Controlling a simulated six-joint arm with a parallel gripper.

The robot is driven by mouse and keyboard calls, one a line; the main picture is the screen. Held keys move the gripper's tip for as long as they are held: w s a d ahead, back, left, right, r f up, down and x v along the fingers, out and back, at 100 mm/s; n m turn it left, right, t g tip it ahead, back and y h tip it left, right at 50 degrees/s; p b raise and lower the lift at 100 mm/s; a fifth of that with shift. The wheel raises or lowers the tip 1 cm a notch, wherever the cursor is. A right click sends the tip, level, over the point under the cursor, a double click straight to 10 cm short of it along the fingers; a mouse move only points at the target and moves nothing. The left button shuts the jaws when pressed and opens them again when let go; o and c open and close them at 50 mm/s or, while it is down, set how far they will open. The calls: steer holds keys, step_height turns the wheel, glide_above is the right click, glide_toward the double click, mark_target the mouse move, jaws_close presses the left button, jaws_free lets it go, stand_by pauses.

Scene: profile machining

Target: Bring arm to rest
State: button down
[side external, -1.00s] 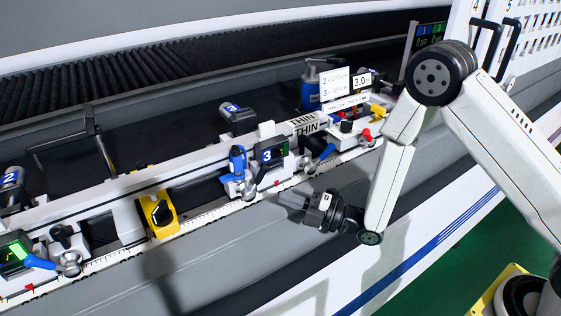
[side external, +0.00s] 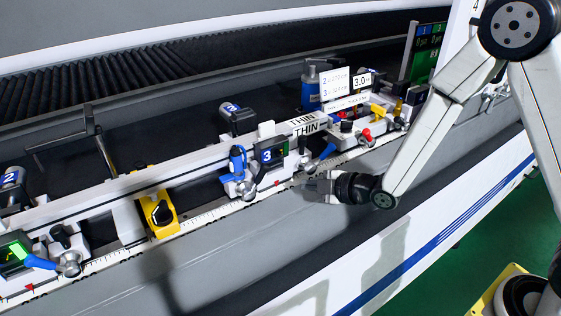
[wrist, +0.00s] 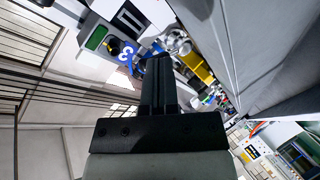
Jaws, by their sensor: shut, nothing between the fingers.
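My gripper (side external: 308,186) is in front of the machine's ruler rail in the side external view, just right of and below the unit marked 3 (side external: 270,154). In the wrist view my gripper (wrist: 165,62) points away from the camera with its fingers together and nothing between them. Whether the fingertips touch the rail cannot be told. The unit marked 3 also shows in the wrist view (wrist: 122,50), to the upper left of the fingers.
A yellow block (side external: 158,215) with a black knob sits on the rail to the left. A blue-handled clamp lever (side external: 320,158) is close above my gripper. A white sign (side external: 346,85) stands behind. The grey front ledge (side external: 250,255) is clear.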

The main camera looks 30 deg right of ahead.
steer(key=s+d+r+m+g+h, duration=0.1)
steer(key=s+d+m+g+h, duration=0.1)
steer(key=s+d+m+g, duration=0.3)
steer(key=s+d+r+m+g+h, duration=0.1)
steer(key=s+d+m+g+h, duration=0.2)
steer(key=s+m, duration=0.7)
steer(key=shift+s+d+g, duration=0.9)
steer(key=shift+s+g, duration=0.1)
steer(key=shift+s, duration=0.25)
